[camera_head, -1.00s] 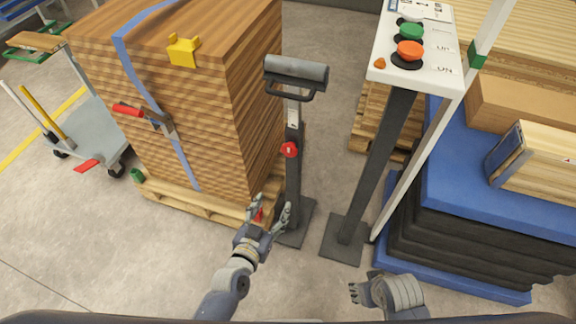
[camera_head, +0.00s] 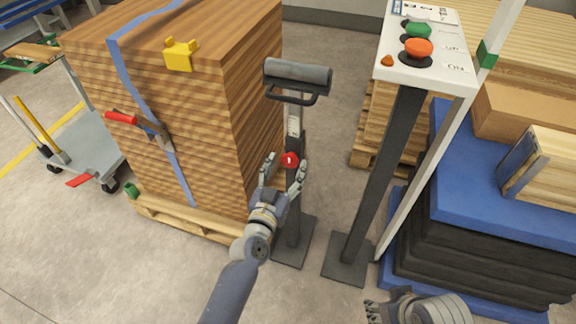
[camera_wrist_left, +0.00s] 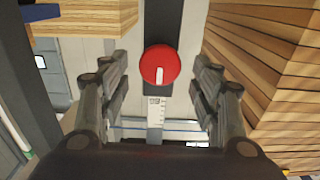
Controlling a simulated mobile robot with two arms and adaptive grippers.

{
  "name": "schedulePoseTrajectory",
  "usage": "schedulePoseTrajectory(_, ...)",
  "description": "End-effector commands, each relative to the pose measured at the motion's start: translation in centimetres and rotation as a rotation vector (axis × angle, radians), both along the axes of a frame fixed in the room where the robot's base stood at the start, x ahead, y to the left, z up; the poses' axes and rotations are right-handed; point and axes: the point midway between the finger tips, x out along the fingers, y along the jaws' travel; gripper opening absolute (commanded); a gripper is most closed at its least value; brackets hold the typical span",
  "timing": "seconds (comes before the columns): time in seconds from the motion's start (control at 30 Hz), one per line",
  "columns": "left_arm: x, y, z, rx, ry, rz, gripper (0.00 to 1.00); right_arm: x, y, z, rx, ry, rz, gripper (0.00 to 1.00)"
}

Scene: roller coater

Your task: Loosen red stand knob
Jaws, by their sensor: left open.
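The red stand knob (camera_head: 290,160) sits on the front of the dark post of the roller stand (camera_head: 293,200). In the left wrist view the knob (camera_wrist_left: 159,65) is round with a white pointer mark, above a white scale. My left gripper (camera_head: 284,170) is open, with its fingers either side of the knob in the head view. In the left wrist view my left gripper (camera_wrist_left: 160,88) shows its fingers apart, the knob between and beyond them; contact is not visible. My right gripper (camera_head: 375,308) is low in the head view, away from the stand, partly cut off.
A strapped wood stack (camera_head: 190,110) on a pallet stands left of the stand. A button pedestal (camera_head: 375,180) stands close on the right. A blue-topped stack (camera_head: 450,190) is further right. Bare floor lies in front.

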Motion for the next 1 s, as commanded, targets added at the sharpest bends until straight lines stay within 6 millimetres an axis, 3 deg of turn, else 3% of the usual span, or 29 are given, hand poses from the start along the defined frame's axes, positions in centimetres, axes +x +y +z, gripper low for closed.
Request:
schedulePoseTrajectory(0.2,1.6,-0.5,-0.1,-0.001,0.001,-0.001,0.58,0.0,0.0,-0.5,0.000,0.000,0.000,0.40)
schedulePoseTrajectory(0.5,1.7,-0.6,0.0,0.001,0.002,-0.001,0.58,0.0,0.0,-0.5,0.000,0.001,0.000,0.40)
schedulePoseTrajectory(0.7,1.7,-0.6,0.0,0.001,0.002,0.000,0.15,0.0,0.0,-0.5,0.000,0.001,0.000,0.40)
schedulePoseTrajectory(1.0,1.7,-0.5,0.0,-0.016,0.006,0.000,0.15,0.0,0.0,-0.4,0.000,0.001,0.000,0.40)
